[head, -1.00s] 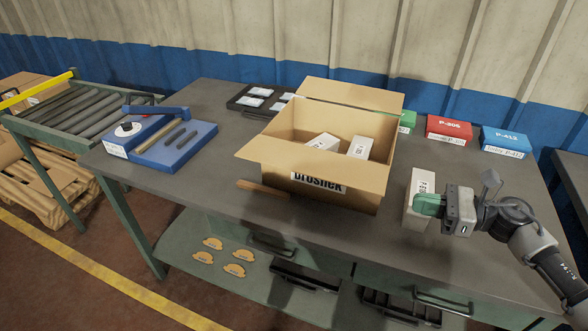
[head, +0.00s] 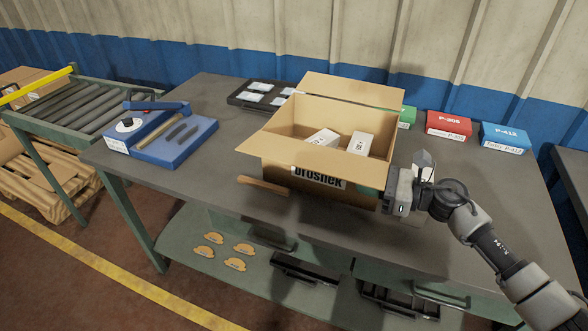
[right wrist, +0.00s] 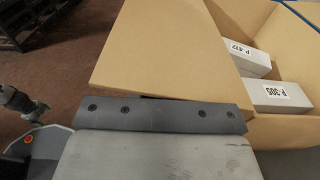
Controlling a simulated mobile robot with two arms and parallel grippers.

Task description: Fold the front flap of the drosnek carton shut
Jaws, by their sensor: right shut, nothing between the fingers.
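The drosnek carton (head: 290,187) stands open on the workbench, its label on the front wall. Its front flap (head: 310,163) sticks outward over the label. In the right wrist view the same flap (right wrist: 180,50) spreads across the middle, with the carton's inside to its right. White boxes (head: 360,143) lie in the carton. My right gripper (head: 396,193) is shut and empty at the carton's front right corner. Its fingertips are hidden, seemingly beneath the flap; I cannot tell whether they touch. My left gripper is not in view.
The carton's back flap (head: 350,88) stands open. Green, red (head: 448,125) and blue (head: 504,138) boxes stand at the back right. A blue fixture (head: 175,143) and dark tray (head: 240,100) are on the left.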

